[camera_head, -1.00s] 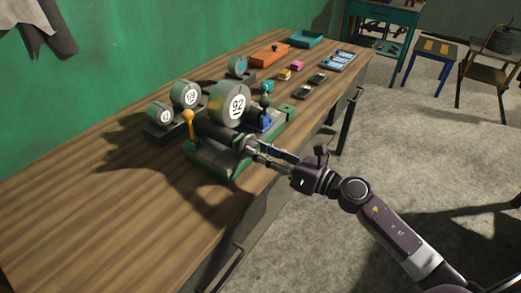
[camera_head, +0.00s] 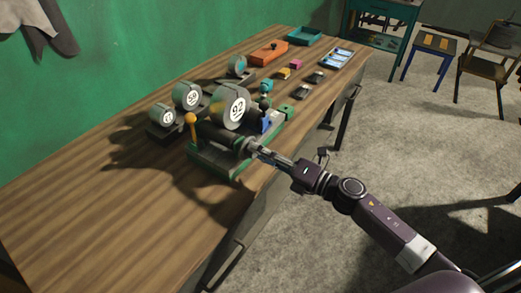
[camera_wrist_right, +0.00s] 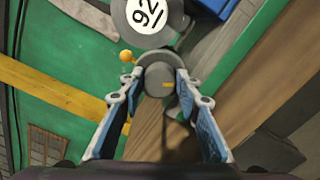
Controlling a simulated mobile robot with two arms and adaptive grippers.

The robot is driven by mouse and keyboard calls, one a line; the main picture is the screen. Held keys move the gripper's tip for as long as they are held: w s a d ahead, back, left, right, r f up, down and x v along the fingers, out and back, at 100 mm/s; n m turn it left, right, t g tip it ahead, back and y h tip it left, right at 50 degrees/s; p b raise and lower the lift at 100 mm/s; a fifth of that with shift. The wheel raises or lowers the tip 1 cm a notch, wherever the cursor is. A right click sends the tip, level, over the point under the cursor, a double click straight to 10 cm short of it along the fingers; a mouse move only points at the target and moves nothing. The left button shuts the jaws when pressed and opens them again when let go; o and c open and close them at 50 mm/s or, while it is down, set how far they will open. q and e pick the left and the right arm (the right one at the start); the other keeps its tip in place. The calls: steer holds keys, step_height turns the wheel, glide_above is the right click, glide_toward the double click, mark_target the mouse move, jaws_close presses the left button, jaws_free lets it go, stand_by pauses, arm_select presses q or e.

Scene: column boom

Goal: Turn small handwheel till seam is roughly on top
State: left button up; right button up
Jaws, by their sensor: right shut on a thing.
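The small handwheel (camera_wrist_right: 157,73) is a grey round piece with a short orange mark on its face, low and right of centre in the right wrist view. My right gripper (camera_wrist_right: 160,80) is shut on it, one blue-padded finger on each side. In the head view my right gripper (camera_head: 252,147) reaches the wheel from the right and hides most of it. A large grey drum with a white "92" label (camera_head: 234,107) stands just behind the wheel on a green base (camera_head: 215,165). I cannot make out a seam clearly. My left gripper is out of view.
An orange-knobbed lever (camera_head: 191,119) stands left of the wheel. Smaller numbered drums (camera_head: 187,96) sit behind. Small coloured blocks and an orange box (camera_head: 269,52) lie farther along the wooden bench (camera_head: 110,215). The bench's near left part is clear.

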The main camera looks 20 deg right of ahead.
steer(key=shift+m, duration=0.5)
steer(key=o, duration=1.1)
steer(key=v, duration=1.2)
steer(key=shift+d, duration=0.1)
